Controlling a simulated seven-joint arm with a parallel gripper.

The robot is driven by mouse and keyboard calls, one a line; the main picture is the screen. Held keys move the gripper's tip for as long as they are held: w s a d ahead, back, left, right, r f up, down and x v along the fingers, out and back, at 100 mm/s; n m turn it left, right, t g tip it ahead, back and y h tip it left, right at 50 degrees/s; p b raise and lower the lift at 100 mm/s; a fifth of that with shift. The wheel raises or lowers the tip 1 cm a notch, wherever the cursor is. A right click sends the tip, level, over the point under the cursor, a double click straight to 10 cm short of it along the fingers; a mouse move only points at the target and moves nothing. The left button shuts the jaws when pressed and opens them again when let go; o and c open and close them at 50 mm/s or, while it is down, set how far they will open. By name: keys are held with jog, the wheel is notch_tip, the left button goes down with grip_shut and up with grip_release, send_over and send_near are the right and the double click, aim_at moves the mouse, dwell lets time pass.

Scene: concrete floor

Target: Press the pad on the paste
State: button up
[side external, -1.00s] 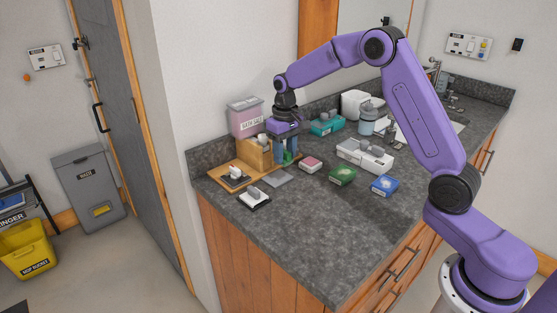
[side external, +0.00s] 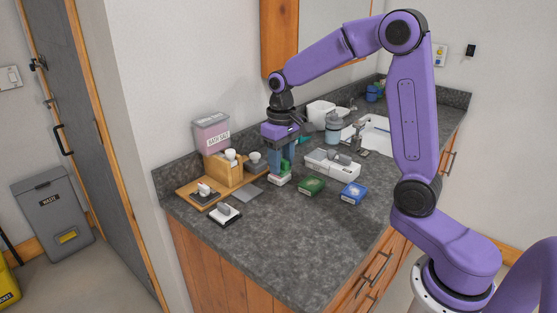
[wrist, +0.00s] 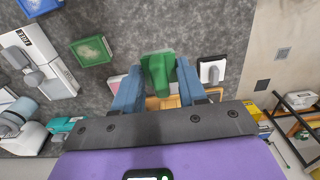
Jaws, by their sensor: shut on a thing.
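My gripper (side external: 280,163) is shut on a green handled pad (wrist: 158,72), which shows between the blue fingers in the wrist view. In the side view the pad is low over the counter, at a small pale box (side external: 280,180) left of the green paste box. That box is mostly hidden; a pinkish edge (wrist: 117,82) shows beside the left finger in the wrist view. I cannot tell whether the pad touches it. The green paste box (side external: 311,185) and the blue paste box (side external: 353,193) stand to the right; the green one also shows in the wrist view (wrist: 91,50).
A white box with grey tools (side external: 332,167) stands behind the paste boxes. To the left are a wooden stand (side external: 226,172), a grey sheet (side external: 248,194) and a black-and-white block with a handle (side external: 225,214). The counter's front (side external: 300,235) is clear.

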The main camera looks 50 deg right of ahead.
jog(key=o, duration=0.4)
jog(key=shift+c, duration=1.6)
jog(key=w+d+f, duration=0.4)
jog(key=w+d, duration=0.7)
jog(key=d, duration=0.2)
jog(key=shift+w+a+f, duration=0.1)
jog(key=shift+a+f, duration=0.05)
jog(key=shift+f, duration=1.4)
jog(key=shift+a+f, duration=0.1)
jog(key=shift+f, duration=1.4)
